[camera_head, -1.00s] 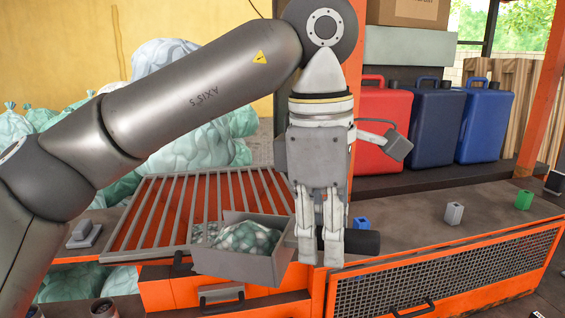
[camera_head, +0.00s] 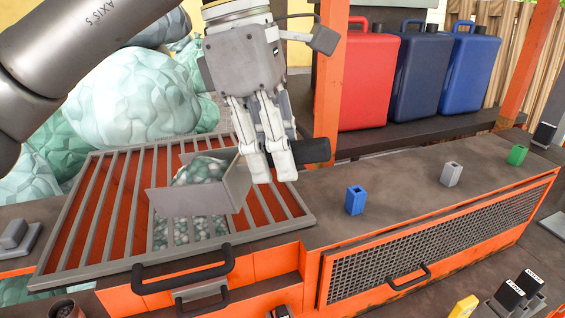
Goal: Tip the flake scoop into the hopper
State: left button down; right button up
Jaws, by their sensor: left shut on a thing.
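The flake scoop (camera_head: 237,187) is a grey open box holding pale green and white flakes (camera_head: 205,170). It is over the hopper grate (camera_head: 75,247), a grey frame of bars above an orange hopper, and looks tilted. Similar flakes (camera_head: 180,236) show between the bars below the scoop. My left gripper (camera_head: 272,165) is at the scoop's right side, shut on its dark handle (camera_head: 311,151); its fingers hide part of the handle. My right gripper is out of view.
Orange posts (camera_head: 328,75) rise behind the bench. Red (camera_head: 367,85) and blue (camera_head: 470,75) canisters stand at the back. Small blue (camera_head: 355,200), grey (camera_head: 451,173) and green (camera_head: 517,154) blocks sit on the bench at right. A black handle (camera_head: 183,271) is at the hopper's front.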

pick_arm(q)
jog(key=shift+w+a+r+h+b, duration=0.4)
jog(key=shift+w+a+r+h, duration=0.15)
jog(key=shift+a, duration=0.2)
jog(key=shift+a+r+h, duration=0.1)
jog(key=shift+r+h, duration=0.15)
jog(key=shift+s+a+r+b, duration=0.1)
jog(key=shift+a+r+b, duration=0.05)
jog(key=shift+r+b, duration=0.15)
jog(key=shift+a+r+g+h, duration=0.2)
jog(key=shift+g+h, duration=0.1)
jog(key=shift+h, duration=0.1)
jog(key=shift+a+r+h+b, duration=0.4)
jog(key=shift+w+a+r+h, duration=0.1)
jog(key=shift+w+a+h, duration=0.1)
jog(key=shift+a+h, duration=0.1)
jog(key=w+a+r+g+h+b, duration=0.1)
jog(key=a+r+h+b, duration=0.1)
jog(key=a+h, duration=0.2)
jog(key=shift+v, duration=0.95)
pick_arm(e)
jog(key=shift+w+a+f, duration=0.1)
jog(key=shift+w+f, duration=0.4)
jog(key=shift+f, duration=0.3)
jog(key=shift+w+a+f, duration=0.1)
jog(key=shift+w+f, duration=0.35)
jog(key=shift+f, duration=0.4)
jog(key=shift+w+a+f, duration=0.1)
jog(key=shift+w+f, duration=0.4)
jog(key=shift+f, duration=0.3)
